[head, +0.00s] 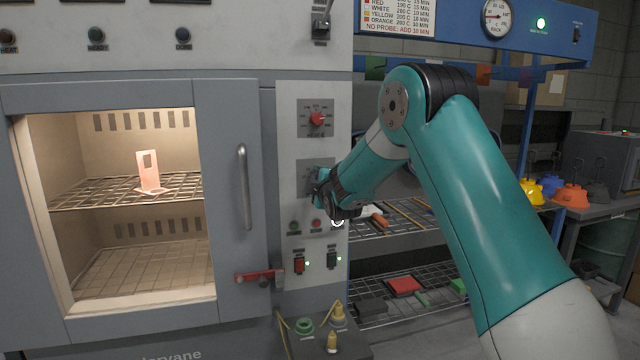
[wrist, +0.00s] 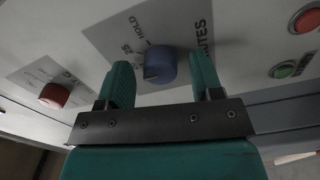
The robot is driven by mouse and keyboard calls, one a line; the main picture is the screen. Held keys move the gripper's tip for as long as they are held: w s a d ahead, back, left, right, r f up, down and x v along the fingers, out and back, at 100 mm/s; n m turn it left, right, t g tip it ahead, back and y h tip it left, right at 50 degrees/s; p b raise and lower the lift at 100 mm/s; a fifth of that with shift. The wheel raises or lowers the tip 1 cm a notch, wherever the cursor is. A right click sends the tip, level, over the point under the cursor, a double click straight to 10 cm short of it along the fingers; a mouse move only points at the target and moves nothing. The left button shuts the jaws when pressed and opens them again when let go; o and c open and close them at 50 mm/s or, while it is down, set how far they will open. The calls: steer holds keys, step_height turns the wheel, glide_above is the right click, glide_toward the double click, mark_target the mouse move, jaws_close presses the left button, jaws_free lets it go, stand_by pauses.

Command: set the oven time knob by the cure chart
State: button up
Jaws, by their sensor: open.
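The blue time knob (wrist: 160,65) sits on a pale plate marked MINUTES in the wrist view, with HOLD and 25 legible beside it. I cannot tell its pointer's setting. My gripper (wrist: 163,76) is open, one finger on each side of the knob, with gaps showing. In the head view my gripper (head: 319,188) is at the lower dial plate (head: 310,170) and hides the knob. The cure chart (head: 398,17) is cut off at the top; it lists red, white, yellow and orange rows and "NO PROBE: ADD 10 MIN". A pinkish bracket (head: 149,172) stands on the lit oven's upper rack.
A red knob (head: 317,119) is above the gripper on the control panel. Below are small buttons, a red switch (head: 299,264) and a dark switch (head: 331,259). The oven door handle (head: 244,187) is to the left. A shelf (head: 400,240) with loose parts lies to the right.

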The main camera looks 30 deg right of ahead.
steer(key=b+v, duration=0.4)
steer(key=v, duration=1.3)
steer(key=shift+s+b, duration=0.2)
steer(key=shift+b, duration=0.1)
steer(key=shift+a+r, duration=0.1)
steer(key=s+a+f+m+g+y+p, duration=0.15)
steer(key=s+a+g+y, duration=0.25)
steer(key=a, duration=0.4)
steer(key=s+a+f+m+g+y+p, duration=0.1)
steer(key=s+a+f+m+g+y, duration=0.25)
steer(key=a, duration=0.35)
steer(key=s+a+g+y, duration=0.1)
steer(key=s+a+g, duration=0.4)
steer(key=s, duration=0.6)
steer(key=s+a+g+p, duration=0.1)
steer(key=s+a+g, duration=0.3)
steer(key=s, duration=0.7)
steer(key=shift+a+m+g+y+p, duration=0.3)
steer(key=shift+a+m+g+y, duration=0.05)
steer(key=shift+m+g, duration=0.1)
